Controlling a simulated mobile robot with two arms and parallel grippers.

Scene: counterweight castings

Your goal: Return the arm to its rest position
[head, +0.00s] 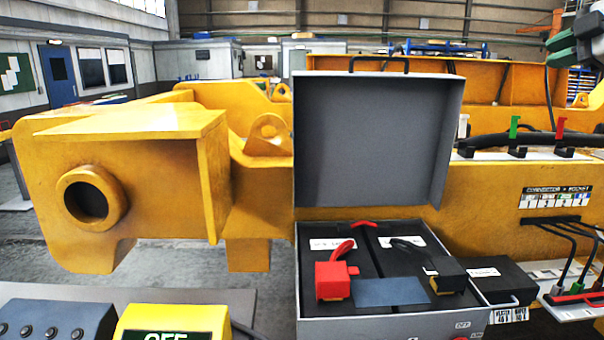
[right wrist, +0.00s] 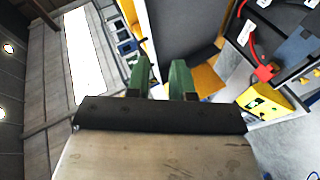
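My right gripper (head: 574,46) is at the top right corner of the head view, raised above the yellow casting and partly cut off by the frame edge. In the right wrist view its two green fingers (right wrist: 163,75) stand apart with nothing between them. It is clear of the open grey case (head: 390,327). My left arm and gripper are not in the head view.
The case lid (head: 372,140) stands upright; a red device (head: 334,279) and a black one (head: 450,275) lie inside. A large yellow casting (head: 130,190) fills the background. A yellow box (head: 172,322) marked OFF stands left. Black cables (head: 575,240) hang right.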

